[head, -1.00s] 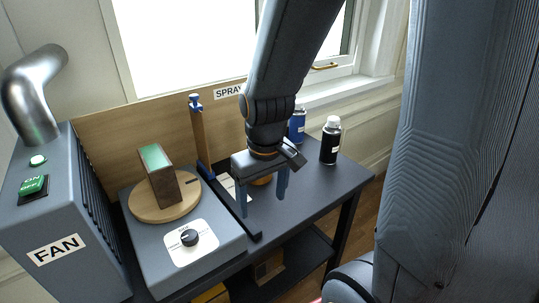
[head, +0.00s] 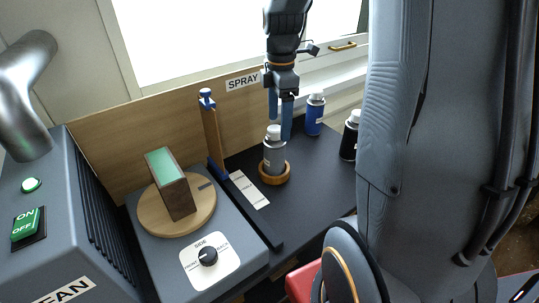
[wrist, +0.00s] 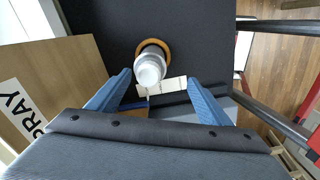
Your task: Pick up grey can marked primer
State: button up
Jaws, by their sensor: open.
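A grey can (head: 274,157) with a white cap stands upright in a round wooden ring (head: 287,176) on the dark tabletop. I cannot read a marking on it. My gripper (head: 280,122) is open, its blue fingers pointing down around and just behind the can's top in the head view. In the wrist view the can (wrist: 151,68) is seen from above, cap toward me, between and slightly beyond the open fingertips (wrist: 158,78). Nothing is held. The can's lower part is inside the ring.
A blue can (head: 314,115) and a black can (head: 349,138) stand to the right. A wooden post (head: 211,140) and a turntable (head: 152,222) bearing a green-faced block are at left. A pale card (head: 248,189) lies by the ring. A SPRAY-labelled panel (head: 140,147) stands behind.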

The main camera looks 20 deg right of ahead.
aim_at(277, 128)
jog(key=shift+w+d+f+b, duration=0.1)
jog(key=shift+w+f+b, duration=0.25)
jog(key=shift+f+b, duration=0.2)
jog(key=shift+w+d+f+b, duration=0.1)
jog(key=shift+w+f+b, duration=0.2)
jog(key=shift+f+b, duration=0.25)
jog(key=shift+w+f+b, duration=0.2)
jog(key=shift+f+b, duration=0.3)
jog(key=shift+f, duration=0.25)
jog(key=shift+w+a+f+p, duration=0.1)
jog(key=shift+f+p, duration=0.6)
jog(key=shift+f, duration=1.2)
jog(key=shift+w+a+f+p, duration=0.1)
jog(key=shift+f+p, duration=0.55)
jog(key=shift+f, duration=1.25)
jog(key=shift+c, duration=0.4)
jog(key=c, duration=1.4)
